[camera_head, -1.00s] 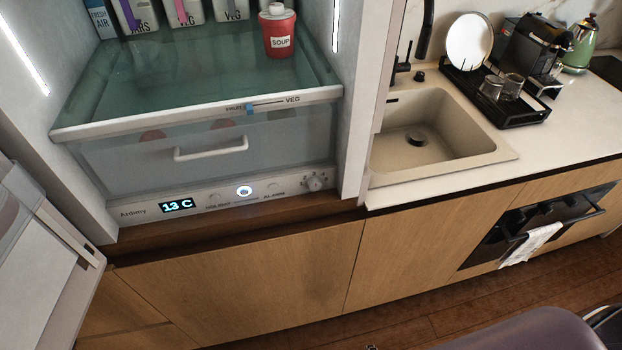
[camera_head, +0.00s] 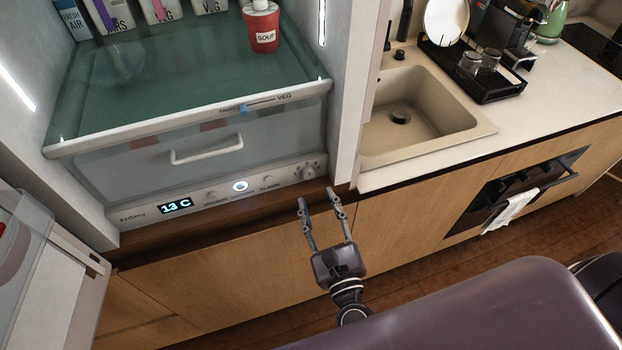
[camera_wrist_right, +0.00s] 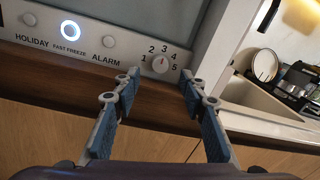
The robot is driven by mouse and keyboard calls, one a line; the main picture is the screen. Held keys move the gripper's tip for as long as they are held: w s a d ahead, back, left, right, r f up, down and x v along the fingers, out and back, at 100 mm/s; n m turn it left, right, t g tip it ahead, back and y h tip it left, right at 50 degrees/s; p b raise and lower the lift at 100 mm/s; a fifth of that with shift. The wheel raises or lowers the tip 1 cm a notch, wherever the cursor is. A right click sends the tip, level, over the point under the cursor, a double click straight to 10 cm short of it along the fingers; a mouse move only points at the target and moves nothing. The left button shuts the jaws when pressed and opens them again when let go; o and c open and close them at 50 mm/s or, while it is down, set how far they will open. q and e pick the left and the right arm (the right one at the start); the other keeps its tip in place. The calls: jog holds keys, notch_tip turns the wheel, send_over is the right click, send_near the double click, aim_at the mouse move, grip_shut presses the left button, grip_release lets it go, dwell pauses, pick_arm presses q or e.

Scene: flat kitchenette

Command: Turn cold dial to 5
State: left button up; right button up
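The cold dial (camera_head: 308,172) is a small round knob at the right end of the fridge's lower control panel (camera_head: 139,214). In the right wrist view the dial (camera_wrist_right: 160,64) has the numbers 1 to 5 around it, and its red mark points up, near 3. My right gripper (camera_head: 317,196) is open and empty, just below and in front of the panel. In the right wrist view the dial shows beyond and between the open fingers (camera_wrist_right: 157,82), not touched. My left gripper is not in view.
A drawer with a white handle (camera_head: 207,149) is above the panel, and an open fridge door (camera_head: 60,290) stands at left. A sink (camera_head: 420,115) and counter are at right. Wooden cabinet fronts (camera_head: 225,285) lie below.

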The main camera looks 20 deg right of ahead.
aim_at(309, 176)
jog(key=w+p, duration=0.1)
jog(key=w, duration=0.4)
jog(key=shift+w+d+r+p, duration=0.1)
jog(key=shift+w+d+p, duration=0.05)
jog(key=shift+w+p, duration=0.15)
jog(key=shift+w, duration=0.45)
grip_shut()
jog(key=shift+f, duration=0.2)
